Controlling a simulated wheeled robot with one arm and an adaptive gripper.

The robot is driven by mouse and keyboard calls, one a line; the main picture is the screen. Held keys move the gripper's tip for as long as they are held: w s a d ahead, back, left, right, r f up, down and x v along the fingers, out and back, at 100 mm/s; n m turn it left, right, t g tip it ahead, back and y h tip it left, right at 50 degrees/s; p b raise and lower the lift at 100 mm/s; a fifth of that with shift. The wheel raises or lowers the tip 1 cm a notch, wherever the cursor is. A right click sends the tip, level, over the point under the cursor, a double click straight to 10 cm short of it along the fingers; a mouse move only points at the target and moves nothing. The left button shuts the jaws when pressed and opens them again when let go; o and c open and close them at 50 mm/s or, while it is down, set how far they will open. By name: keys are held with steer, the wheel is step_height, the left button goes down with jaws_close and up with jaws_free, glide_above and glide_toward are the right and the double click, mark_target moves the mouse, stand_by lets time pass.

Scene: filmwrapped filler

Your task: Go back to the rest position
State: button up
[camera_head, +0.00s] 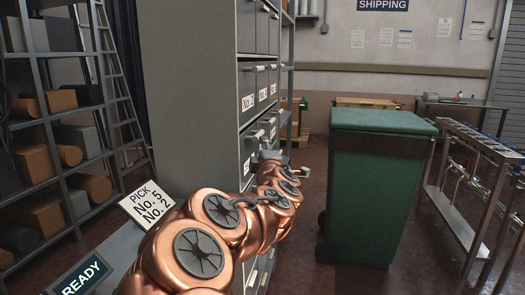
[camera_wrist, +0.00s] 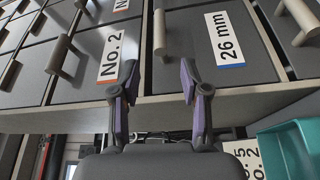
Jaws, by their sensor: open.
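My copper arm reaches forward in the head view. My gripper (camera_wrist: 158,82) is open in the wrist view, with nothing between its two fingers. It also shows small at the arm's far end in the head view (camera_head: 272,155), close to the drawer fronts. Beyond the fingers, the wrist view shows grey drawers with bar handles. One drawer label (camera_wrist: 112,55) reads "No. 2" and another label (camera_wrist: 225,38) reads "26 mm". A handle (camera_wrist: 158,33) lies beyond the gap between the fingers; I cannot tell whether anything touches it.
The grey drawer cabinet (camera_head: 195,90) stands beside my arm. A green wheeled bin (camera_head: 365,195) is to the right, with a metal rack (camera_head: 475,150) beyond. A pick sign (camera_head: 148,207) and loaded shelves (camera_head: 45,125) are left. A teal container (camera_wrist: 290,145) shows at right in the wrist view.

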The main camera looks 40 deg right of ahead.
stand_by(0.4)
steer(key=s+a+f+m+g+y, duration=0.1)
steer(key=s+a+f+m+g, duration=0.3)
steer(key=f, duration=0.3)
steer(key=s+a+f+m+g, duration=0.2)
steer(key=s+f+m+g, duration=0.2)
steer(key=s+f+m, duration=0.15)
steer(key=s+a+f+m+g+y, duration=0.1)
steer(key=s+a+f+g+y, duration=0.2)
steer(key=s+a+f, duration=0.5)
steer(key=s+a+f+g+y, duration=0.4)
steer(key=s+a+f, duration=0.15)
steer(key=a, duration=0.55)
steer(key=s+a+n+g+y+p, duration=0.15)
steer(key=s+a+g, duration=0.25)
steer(key=s+a, duration=0.7)
step_height(320, 180, up, 16)
steer(key=d+t+p, duration=0.1)
steer(key=d+p, duration=0.1)
steer(key=p, duration=1.1)
steer(key=shift+s+d+f+y, duration=0.2)
steer(key=shift+s+f+y, duration=0.05)
steer(key=shift+y, duration=0.1)
